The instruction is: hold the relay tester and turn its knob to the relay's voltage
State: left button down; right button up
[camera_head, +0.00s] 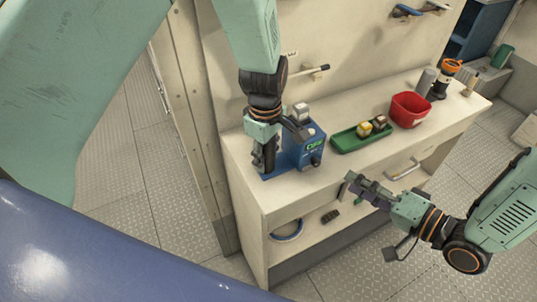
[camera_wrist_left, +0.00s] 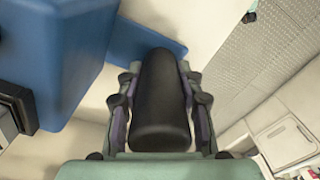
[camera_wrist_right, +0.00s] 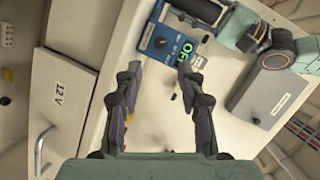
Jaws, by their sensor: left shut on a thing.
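The relay tester (camera_head: 305,152) is a blue box standing upright on the bench, with a lit green display that seems to read OFF and a dark knob (camera_wrist_right: 159,42). A pale grey block (camera_head: 301,112), seemingly a relay, sits on its top; I cannot read its marking. My left gripper (camera_head: 264,158) is shut on the tester's black handle (camera_wrist_left: 160,102), which stands beside the box on a blue base. My right gripper (camera_wrist_right: 158,78) is open and empty, in front of the bench edge and apart from the tester; the knob shows beyond its fingers.
A green tray (camera_head: 346,143) with small blocks and a red bin (camera_head: 410,108) stand right of the tester. An orange-topped item (camera_head: 450,68) is farther along. A panel labelled 12 V (camera_wrist_right: 62,98) shows in the right wrist view. The bench front has a handle and a lower shelf.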

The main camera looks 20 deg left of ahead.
aim_at(317, 164)
jog(key=s+a+f+n+t, duration=0.1)
jog(key=s+f+n+t, duration=0.2)
jog(key=s+f+n, duration=0.3)
jog(key=w+a+r+n, duration=0.1)
jog(key=w+a+n, duration=0.1)
jog(key=w, duration=0.1)
jog(key=w+a+r+n+t, duration=0.1)
jog(key=w+a+n, duration=0.2)
jog(key=w+a+r+n+t, duration=0.1)
jog(key=w+a+n, duration=0.1)
jog(key=w, duration=0.1)
jog(key=shift+w+a+r+n+h, duration=0.3)
jog(key=shift+w+a+r, duration=0.05)
dwell(0.6)
jog(key=shift+c, duration=0.3)
grip_shut()
